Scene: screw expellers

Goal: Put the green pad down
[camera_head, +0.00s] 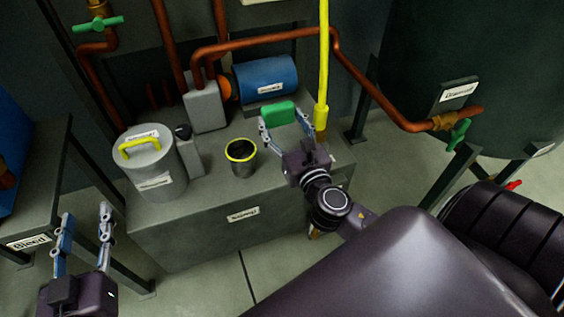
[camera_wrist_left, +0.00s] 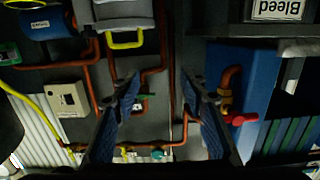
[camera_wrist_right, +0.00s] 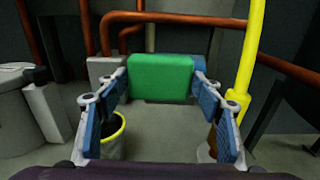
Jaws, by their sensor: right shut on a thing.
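The green pad (camera_head: 278,113) is a flat green block held between the fingers of my right gripper (camera_head: 286,122), above the grey plinth (camera_head: 180,228). In the right wrist view the green pad (camera_wrist_right: 160,77) fills the space between the fingertips of the right gripper (camera_wrist_right: 160,82). The pad appears raised above the plinth top; the exact gap cannot be told. My left gripper (camera_head: 84,222) is open and empty, at the lower left in front of the plinth. In the left wrist view the left gripper (camera_wrist_left: 160,85) shows its fingers apart with nothing between them.
On the plinth stand a grey canister (camera_head: 150,165) with a yellow handle, a dark cup with a yellow rim (camera_head: 241,161) and a blue motor (camera_head: 266,80). A yellow upright pole (camera_head: 323,60) is close to the right gripper. Plinth top is bare around the cup.

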